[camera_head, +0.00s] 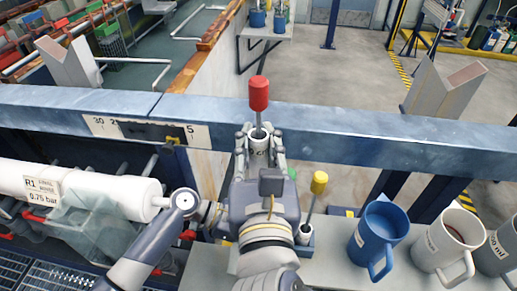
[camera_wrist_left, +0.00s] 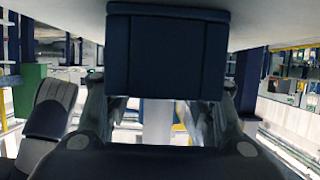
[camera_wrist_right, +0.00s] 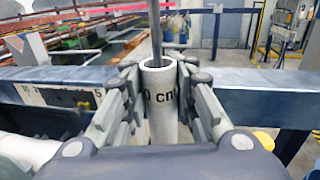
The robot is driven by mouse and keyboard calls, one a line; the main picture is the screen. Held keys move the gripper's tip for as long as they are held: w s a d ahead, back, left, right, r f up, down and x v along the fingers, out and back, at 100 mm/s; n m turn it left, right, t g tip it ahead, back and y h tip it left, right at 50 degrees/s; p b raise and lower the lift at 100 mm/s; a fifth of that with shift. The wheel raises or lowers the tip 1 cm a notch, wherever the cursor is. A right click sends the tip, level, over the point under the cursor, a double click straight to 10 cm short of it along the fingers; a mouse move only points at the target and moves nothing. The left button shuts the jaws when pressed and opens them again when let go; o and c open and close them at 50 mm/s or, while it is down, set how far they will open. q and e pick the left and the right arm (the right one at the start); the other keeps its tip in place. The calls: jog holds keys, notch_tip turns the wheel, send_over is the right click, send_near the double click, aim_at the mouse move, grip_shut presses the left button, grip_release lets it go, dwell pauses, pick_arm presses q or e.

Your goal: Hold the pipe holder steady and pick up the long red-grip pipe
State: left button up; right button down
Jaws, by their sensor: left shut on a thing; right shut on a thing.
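The long red-grip pipe has a red grip (camera_head: 259,93) on a thin rod that rises from a white tube; the tube (camera_wrist_right: 158,92) bears a partly hidden "0 cm" mark. My right gripper (camera_head: 259,148) is shut around this white tube and holds it upright; its fingers also show in the right wrist view (camera_wrist_right: 160,95). The blue pipe holder (camera_head: 306,246) is mostly hidden behind my right gripper. In the left wrist view the holder (camera_wrist_left: 167,55) fills the top middle, with my left gripper (camera_wrist_left: 160,100) shut on it. The pipe's lower end is hidden.
A shorter yellow-grip pipe (camera_head: 319,183) stands tilted in the holder. A blue mug (camera_head: 378,236) and white mugs (camera_head: 448,240) stand to the right. A blue beam (camera_head: 350,128) with a scale label crosses behind. A white roll (camera_head: 80,188) lies left.

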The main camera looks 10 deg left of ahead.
pick_arm(q)
jog(key=o, duration=1.2)
jog(key=shift+o, duration=0.2)
jog(key=v, duration=1.2)
